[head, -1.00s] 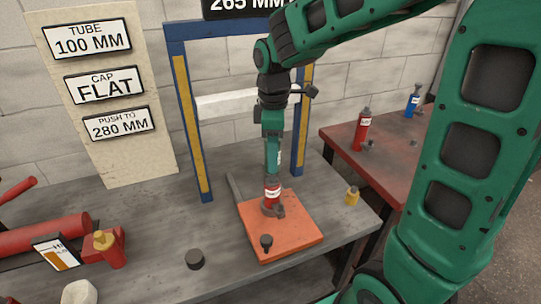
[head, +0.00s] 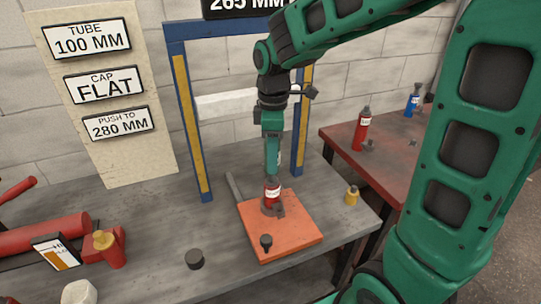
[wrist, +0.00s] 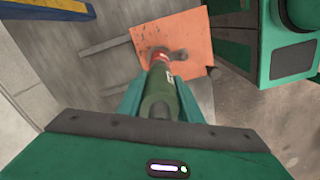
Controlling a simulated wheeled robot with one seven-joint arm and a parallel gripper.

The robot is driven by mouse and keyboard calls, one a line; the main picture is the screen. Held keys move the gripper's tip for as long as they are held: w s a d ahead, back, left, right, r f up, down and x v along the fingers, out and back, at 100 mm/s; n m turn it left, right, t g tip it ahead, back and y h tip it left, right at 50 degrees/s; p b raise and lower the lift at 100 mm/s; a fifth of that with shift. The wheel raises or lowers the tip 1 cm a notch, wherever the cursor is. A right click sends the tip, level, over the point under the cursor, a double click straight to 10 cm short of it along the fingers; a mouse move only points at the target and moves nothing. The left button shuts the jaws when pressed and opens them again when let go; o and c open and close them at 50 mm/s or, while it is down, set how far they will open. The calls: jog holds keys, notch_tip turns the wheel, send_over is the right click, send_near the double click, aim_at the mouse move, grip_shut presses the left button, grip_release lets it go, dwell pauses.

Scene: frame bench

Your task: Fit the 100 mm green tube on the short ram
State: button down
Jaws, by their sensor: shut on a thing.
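My gripper (head: 272,168) points down over the orange plate and is shut on the green tube (wrist: 162,92), which lies between its fingers in the wrist view. The short ram (head: 272,194) is a red cylinder with a white label, standing upright on the orange plate (head: 301,234). The gripper is directly above the ram. In the wrist view, the ram's red body (wrist: 158,56) shows just beyond the tube's far end. Whether the tube touches the ram cannot be told.
A blue and yellow frame (head: 189,124) stands behind. A dark cap (head: 195,259) and a yellow piece (head: 352,195) lie on the grey bench. A small dark piece (head: 266,242) is on the plate. A red table (head: 345,136) with bottle-like cylinders stands to the right.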

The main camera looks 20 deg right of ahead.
jog(key=shift+f, duration=1.7)
jog(key=c, duration=1.2)
grip_release()
notch_tip(320, 180, up, 11)
jog(key=shift+w+f, duration=0.1)
jog(key=shift+f, duration=0.05)
jog(key=shift+d, duration=0.15)
jog(key=s+d+f+m, duration=0.2)
jog(key=s+d+m, duration=0.3)
jog(key=s+m, duration=0.1)
jog(key=s+d+f+m, duration=0.3)
jog(key=s+d+m, duration=0.3)
jog(key=s, duration=0.3)
jog(key=s+d+f+m, duration=0.2)
jog(key=s+d+m, duration=0.3)
jog(key=s+m, duration=0.2)
jog(key=shift+s+d+f, duration=0.2)
jog(key=shift+s+d, duration=0.05)
jog(key=shift+s, duration=0.45)
